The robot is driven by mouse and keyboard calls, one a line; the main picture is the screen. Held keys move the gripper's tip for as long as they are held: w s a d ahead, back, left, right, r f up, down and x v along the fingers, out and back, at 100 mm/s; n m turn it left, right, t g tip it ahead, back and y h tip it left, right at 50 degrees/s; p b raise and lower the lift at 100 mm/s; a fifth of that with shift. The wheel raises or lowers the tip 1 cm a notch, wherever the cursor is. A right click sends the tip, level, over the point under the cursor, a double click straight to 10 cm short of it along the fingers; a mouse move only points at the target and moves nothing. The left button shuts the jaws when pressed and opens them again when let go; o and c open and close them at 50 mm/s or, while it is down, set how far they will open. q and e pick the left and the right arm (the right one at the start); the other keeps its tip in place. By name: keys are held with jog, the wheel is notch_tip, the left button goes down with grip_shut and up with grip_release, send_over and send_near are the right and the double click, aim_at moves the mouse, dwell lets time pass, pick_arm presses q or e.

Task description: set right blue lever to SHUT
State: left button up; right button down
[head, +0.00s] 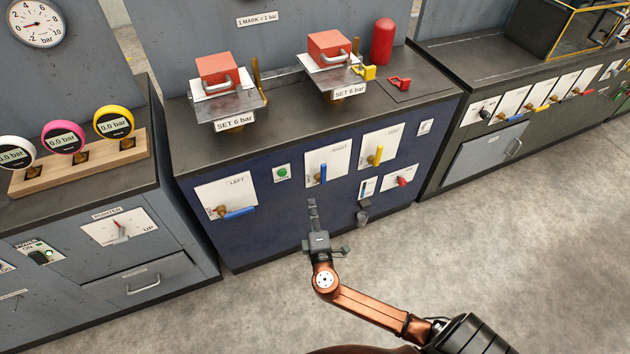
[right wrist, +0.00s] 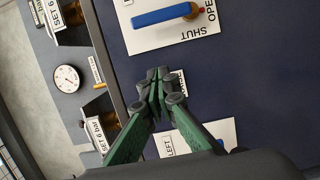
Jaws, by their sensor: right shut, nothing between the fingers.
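The right blue lever (head: 323,173) is on a white plate (head: 338,160) in the middle of the dark blue cabinet's front. It points up from its pivot. In the right wrist view the same lever (right wrist: 162,15) stretches left from a brass pivot, with SHUT and OPEN printed beside the pivot. My right gripper (head: 312,203) is shut and empty, below and slightly left of this lever in the head view. In the right wrist view its closed fingertips (right wrist: 158,82) are apart from the lever in the picture. My left gripper is not in view.
Another blue lever (head: 239,212) lies sideways on the plate marked LEFT. A green button (head: 282,173) is between the plates. Open floor lies in front of the cabinet.

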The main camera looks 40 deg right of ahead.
aim_at(321, 173)
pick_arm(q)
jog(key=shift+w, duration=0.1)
pick_arm(e)
jog(key=shift+w, duration=0.15)
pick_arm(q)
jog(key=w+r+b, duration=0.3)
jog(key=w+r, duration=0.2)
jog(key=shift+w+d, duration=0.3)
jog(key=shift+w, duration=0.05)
pick_arm(e)
jog(key=w+d, duration=0.7)
jog(key=d, duration=0.1)
jog(key=shift+w+d, duration=0.3)
jog(key=shift+w, duration=0.05)
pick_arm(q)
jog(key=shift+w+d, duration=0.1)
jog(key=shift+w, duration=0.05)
